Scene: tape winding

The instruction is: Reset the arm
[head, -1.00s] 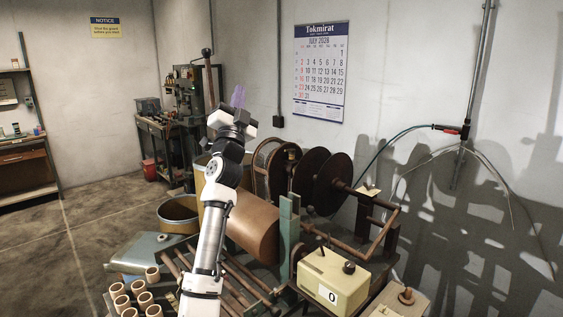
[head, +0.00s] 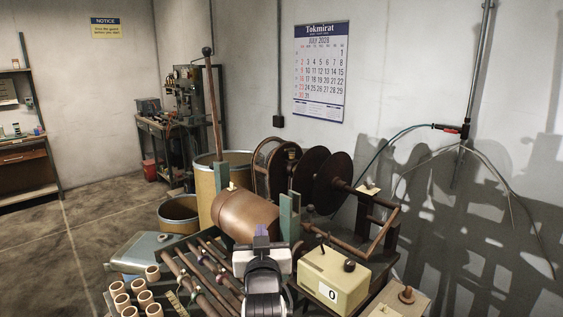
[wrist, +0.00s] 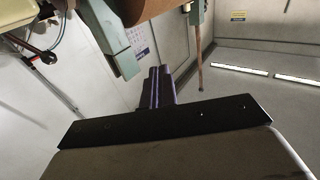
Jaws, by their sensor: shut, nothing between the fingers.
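My gripper (head: 261,236) is low in the middle of the head view, in front of the brown drum (head: 246,215) and left of the cream counter box (head: 333,279). Its purple fingers are together with nothing between them. In the wrist view, the closed fingers (wrist: 158,88) point up past a grey-green post (wrist: 108,38) and part of the brown drum. My arm is folded short below the gripper and hides part of the bench there.
Several cardboard cores (head: 139,285) stand at the bench's lower left, beside long rods (head: 203,287). Dark discs (head: 331,180) and a crank frame stand right of the drum. A tall lever (head: 212,105) rises behind it. The air above the bench is clear.

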